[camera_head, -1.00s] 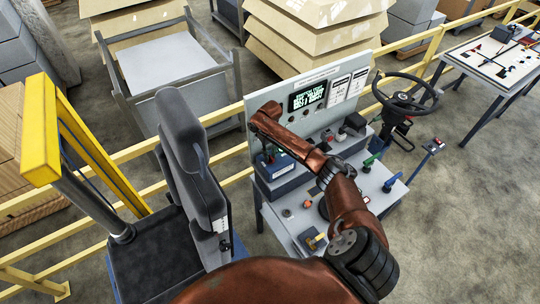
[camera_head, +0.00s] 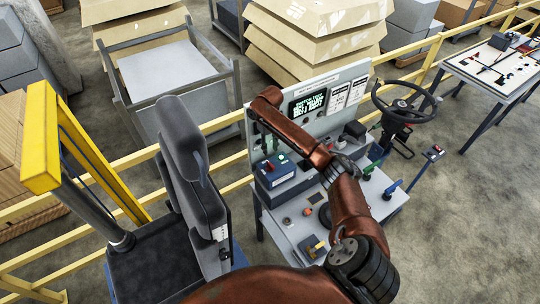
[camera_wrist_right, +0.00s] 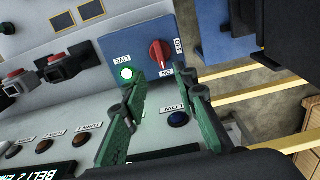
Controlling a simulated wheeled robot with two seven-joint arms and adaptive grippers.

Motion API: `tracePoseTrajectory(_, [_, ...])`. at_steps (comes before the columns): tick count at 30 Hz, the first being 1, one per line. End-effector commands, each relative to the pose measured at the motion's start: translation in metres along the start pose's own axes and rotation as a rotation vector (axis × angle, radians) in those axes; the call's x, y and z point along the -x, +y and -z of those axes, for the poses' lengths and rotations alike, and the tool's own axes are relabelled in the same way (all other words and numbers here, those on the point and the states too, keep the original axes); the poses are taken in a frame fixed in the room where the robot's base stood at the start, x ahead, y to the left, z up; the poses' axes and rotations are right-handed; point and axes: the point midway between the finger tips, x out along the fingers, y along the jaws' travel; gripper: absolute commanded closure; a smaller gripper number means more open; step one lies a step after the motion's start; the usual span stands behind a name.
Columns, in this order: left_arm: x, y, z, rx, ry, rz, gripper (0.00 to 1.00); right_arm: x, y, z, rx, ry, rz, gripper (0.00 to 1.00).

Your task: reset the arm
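My right gripper (camera_wrist_right: 168,86) is open, its two green fingers apart with nothing between them. In the right wrist view, a blue switch box (camera_wrist_right: 122,48) lies beyond the fingertips. In the head view, my copper right arm (camera_head: 305,145) reaches over the control desk (camera_head: 290,232). The right gripper (camera_head: 262,142) is small and partly hidden there, near the blue box (camera_head: 278,168). My left gripper is out of view.
An upright panel (camera_head: 345,72) with a lit display backs the desk. A black seat (camera_head: 190,165) and yellow rails (camera_head: 30,240) stand to the left. A steering wheel (camera_head: 405,98) and a white table (camera_head: 490,68) are to the right. Open floor lies at lower right.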

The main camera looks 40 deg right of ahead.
Motion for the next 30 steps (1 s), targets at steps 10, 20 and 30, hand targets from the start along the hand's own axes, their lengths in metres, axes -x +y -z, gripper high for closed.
tracePoseTrajectory(10, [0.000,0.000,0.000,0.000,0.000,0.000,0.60,0.016,0.000,0.000,-0.001,0.000,0.000,0.73])
tracePoseTrajectory(20, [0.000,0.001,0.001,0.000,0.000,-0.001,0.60,0.015,0.000,0.000,-0.001,0.000,0.000,0.73])
tracePoseTrajectory(30, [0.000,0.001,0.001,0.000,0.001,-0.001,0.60,-0.050,-0.030,-0.034,0.098,-0.004,-0.013,0.73])
